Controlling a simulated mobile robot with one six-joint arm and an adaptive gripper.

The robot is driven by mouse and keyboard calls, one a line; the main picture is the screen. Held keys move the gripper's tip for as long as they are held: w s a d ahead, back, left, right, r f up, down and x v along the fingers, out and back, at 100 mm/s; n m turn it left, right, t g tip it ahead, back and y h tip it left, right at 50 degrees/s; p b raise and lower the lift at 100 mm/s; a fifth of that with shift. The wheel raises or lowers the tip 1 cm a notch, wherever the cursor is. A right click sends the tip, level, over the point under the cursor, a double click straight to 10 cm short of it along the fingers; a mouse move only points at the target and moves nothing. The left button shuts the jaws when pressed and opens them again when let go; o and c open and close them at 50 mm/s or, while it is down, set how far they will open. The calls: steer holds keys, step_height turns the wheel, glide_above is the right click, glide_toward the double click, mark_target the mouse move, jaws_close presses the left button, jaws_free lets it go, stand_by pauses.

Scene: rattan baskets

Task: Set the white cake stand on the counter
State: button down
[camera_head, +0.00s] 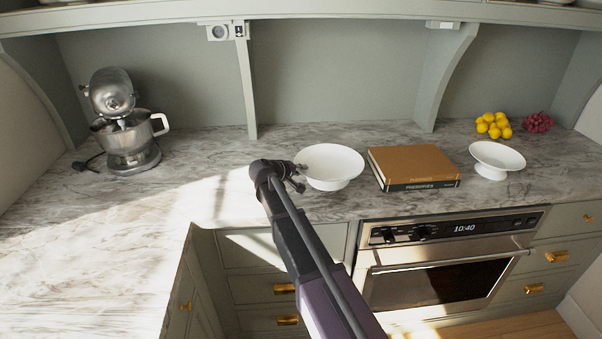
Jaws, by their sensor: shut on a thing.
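A white cake stand (332,163), a wide shallow dish on a short foot, is upright over the marble counter (225,176), left of the books. Its foot appears to be at the counter surface, but I cannot tell whether it bears fully on it. My gripper (296,176) is at the left edge of this stand and is shut on its rim. The fingertips are small and partly merged with the rim in the view. A second, similar white stand (497,156) stands on the counter further right.
Two stacked books (413,165) lie close right of the stand. Lemons (494,125) and red grapes (538,122) are at the back right. A stand mixer (122,125) is at the back left. An oven (440,265) is below the front edge. The left counter is clear.

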stand_by(0.3)
steer(key=c, duration=0.7)
jaws_free()
steer(key=shift+f, duration=0.1)
steer(key=shift+c, duration=0.2)
steer(key=shift+s+a+r+p, duration=0.3)
steer(key=shift+s+a+r, duration=0.05)
steer(key=shift+r, duration=0.05)
steer(key=p+v, duration=0.4)
steer(key=v, duration=0.7)
steer(key=shift+f, duration=0.1)
